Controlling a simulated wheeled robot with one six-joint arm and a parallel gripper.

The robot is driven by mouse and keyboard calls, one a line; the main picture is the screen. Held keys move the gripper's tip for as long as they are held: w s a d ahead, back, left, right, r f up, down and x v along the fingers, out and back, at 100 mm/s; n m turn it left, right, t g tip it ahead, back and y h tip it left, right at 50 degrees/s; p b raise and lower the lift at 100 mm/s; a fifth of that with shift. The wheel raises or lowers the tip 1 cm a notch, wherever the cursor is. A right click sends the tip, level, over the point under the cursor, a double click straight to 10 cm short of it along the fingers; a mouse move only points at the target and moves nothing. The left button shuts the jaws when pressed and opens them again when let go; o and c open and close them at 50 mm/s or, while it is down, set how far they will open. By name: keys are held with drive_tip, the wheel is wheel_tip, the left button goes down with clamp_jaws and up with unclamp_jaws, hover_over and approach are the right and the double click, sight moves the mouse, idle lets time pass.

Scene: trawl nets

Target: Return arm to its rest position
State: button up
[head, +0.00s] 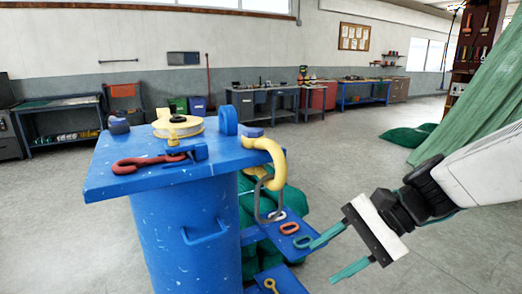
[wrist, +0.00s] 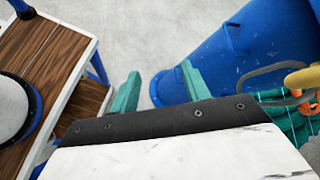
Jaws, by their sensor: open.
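My gripper (head: 340,256) is at the right of the head view, with two teal fingers spread apart and nothing between them. It is in the air to the right of the blue pedestal (head: 185,240), apart from it. In the wrist view the teal fingers (wrist: 165,90) stand apart over pale floor, with the blue pedestal (wrist: 225,50) beyond the right finger. My white arm reaches in from the right edge of the head view.
The pedestal's blue top (head: 105,180) carries a red hook (head: 147,163) and a yellow spool (head: 178,127). A yellow hook (head: 275,160) hangs at its side. A low blue shelf (head: 310,228) holds several links near my gripper. Wooden steps (wrist: 50,50) stand left in the wrist view. Open floor lies behind.

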drive_tip(key=s+d+r+n+t+h, duration=0.2)
drive_tip(key=s+d+n+h, duration=0.8)
drive_tip(key=d, duration=0.3)
drive_tip(key=shift+s+d, duration=0.25)
drive_tip(key=shift+s, duration=0.2)
idle(1.4)
